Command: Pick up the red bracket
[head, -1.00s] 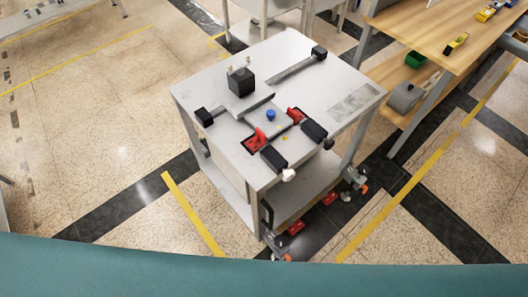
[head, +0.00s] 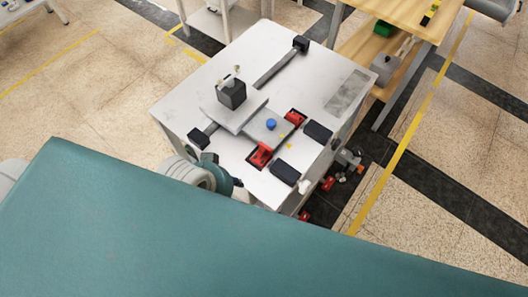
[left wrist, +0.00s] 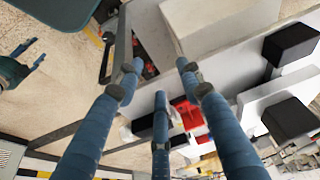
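Two red pieces are on the white cart (head: 185,97): a near one (head: 261,154) and a far one (head: 295,117), beside a grey plate with a blue knob (head: 271,124). I cannot tell which is the red bracket. My left gripper (head: 238,184) is at the cart's near left edge, partly hidden by my own body, short of the near red piece. In the left wrist view its blue fingers (left wrist: 160,78) are spread and empty, and a red piece (left wrist: 187,113) shows beyond them. Blue fingers at that view's left edge, apparently my right gripper (left wrist: 34,54), look spread and empty.
Black blocks (head: 285,172) and a dark box (head: 231,93) on a grey plate stand on the cart. More red pieces (head: 327,183) are low beside it. A wooden shelf unit (head: 400,22) stands behind right. Floor to the left is clear.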

